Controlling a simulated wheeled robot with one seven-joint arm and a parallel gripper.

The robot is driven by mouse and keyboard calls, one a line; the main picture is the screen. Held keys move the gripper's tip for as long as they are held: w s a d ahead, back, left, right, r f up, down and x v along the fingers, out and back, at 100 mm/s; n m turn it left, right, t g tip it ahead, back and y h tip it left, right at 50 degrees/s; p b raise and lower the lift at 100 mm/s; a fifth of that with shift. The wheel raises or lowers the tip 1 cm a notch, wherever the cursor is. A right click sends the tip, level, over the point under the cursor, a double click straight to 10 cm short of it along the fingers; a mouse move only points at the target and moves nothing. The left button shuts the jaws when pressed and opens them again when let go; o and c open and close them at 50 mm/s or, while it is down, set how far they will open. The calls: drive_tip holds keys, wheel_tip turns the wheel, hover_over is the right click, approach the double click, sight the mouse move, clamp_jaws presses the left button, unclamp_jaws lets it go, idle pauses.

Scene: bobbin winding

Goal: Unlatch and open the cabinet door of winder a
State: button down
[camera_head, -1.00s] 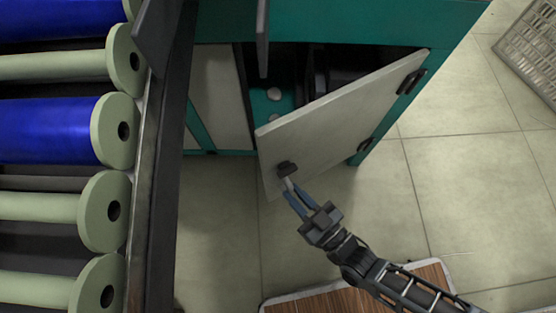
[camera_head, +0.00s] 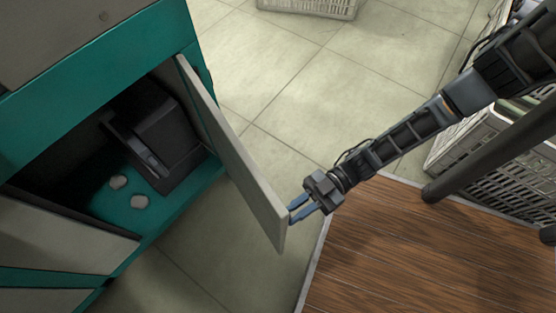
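The cabinet door (camera_head: 238,158) of the teal winder stands swung wide open, hinged at its far end. I see its inner side and its edge; the outer face with the dark handle is hidden. My gripper (camera_head: 297,209) is at the outer side of the door, close to its free end. Its two blue fingers show a gap between them, but their tips are at or behind the door's edge. I cannot tell whether they hold the handle. The open cabinet (camera_head: 140,205) shows a teal floor, a dark box-like unit (camera_head: 165,130) and two small pale round pieces (camera_head: 129,192).
A brown wooden platform (camera_head: 420,250) with a pale border lies at lower right. A grey crate (camera_head: 480,150) stands at the right, another (camera_head: 310,8) at the top. Tiled floor (camera_head: 300,100) is clear beyond the door. Closed pale panels (camera_head: 65,240) are at lower left.

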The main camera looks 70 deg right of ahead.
drive_tip(key=shift+s+d, duration=0.15)
drive_tip(key=shift+d, duration=0.75)
drive_tip(key=shift+s+d, duration=0.1)
drive_tip(key=shift+d, duration=0.8)
drive_tip(key=c, duration=1.1)
unclamp_jaws()
drive_tip(key=shift+s, duration=0.1)
drive_tip(key=v, duration=0.7)
drive_tip(key=shift+s+d+p, duration=0.2)
drive_tip(key=shift+d+p, duration=0.05)
drive_tip(key=shift+p, duration=0.15)
drive_tip(key=shift+f, duration=0.1)
